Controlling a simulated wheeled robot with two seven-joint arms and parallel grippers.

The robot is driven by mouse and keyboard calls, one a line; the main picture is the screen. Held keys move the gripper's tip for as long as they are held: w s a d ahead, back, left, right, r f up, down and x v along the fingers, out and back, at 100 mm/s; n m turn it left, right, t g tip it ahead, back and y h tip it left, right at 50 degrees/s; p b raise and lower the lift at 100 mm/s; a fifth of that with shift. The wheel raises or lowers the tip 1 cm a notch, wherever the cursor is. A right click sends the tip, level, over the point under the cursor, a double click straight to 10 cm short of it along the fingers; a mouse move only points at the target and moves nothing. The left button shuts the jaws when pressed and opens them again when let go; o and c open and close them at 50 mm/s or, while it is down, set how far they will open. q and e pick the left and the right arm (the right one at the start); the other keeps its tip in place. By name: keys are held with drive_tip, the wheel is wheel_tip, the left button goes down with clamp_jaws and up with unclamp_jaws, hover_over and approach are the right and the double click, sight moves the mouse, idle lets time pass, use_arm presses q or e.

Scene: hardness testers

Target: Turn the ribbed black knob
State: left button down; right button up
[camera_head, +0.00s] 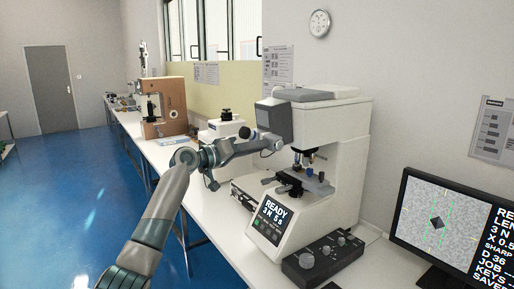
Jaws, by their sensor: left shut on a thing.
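A white hardness tester (345,150) with a grey head stands on the bench in the middle. My left arm reaches in from the lower left. My left gripper (274,145) is at the left side of the tester's head, just below the grey front housing (275,120). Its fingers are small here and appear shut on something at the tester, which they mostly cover. I cannot make out the ribs of the black knob there. A round black part (246,132) shows just above the gripper. My right gripper is not in view.
Below the head are the objectives and dark stage (302,183). A monitor (455,232) stands at right. A smaller white device (222,130) and a brown tester (163,106) stand behind.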

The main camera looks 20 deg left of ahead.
use_arm(q)
drive_tip(key=c, duration=1.6)
unclamp_jaws()
drive_tip(key=shift+o, duration=0.2)
drive_tip(key=shift+a, duration=0.1)
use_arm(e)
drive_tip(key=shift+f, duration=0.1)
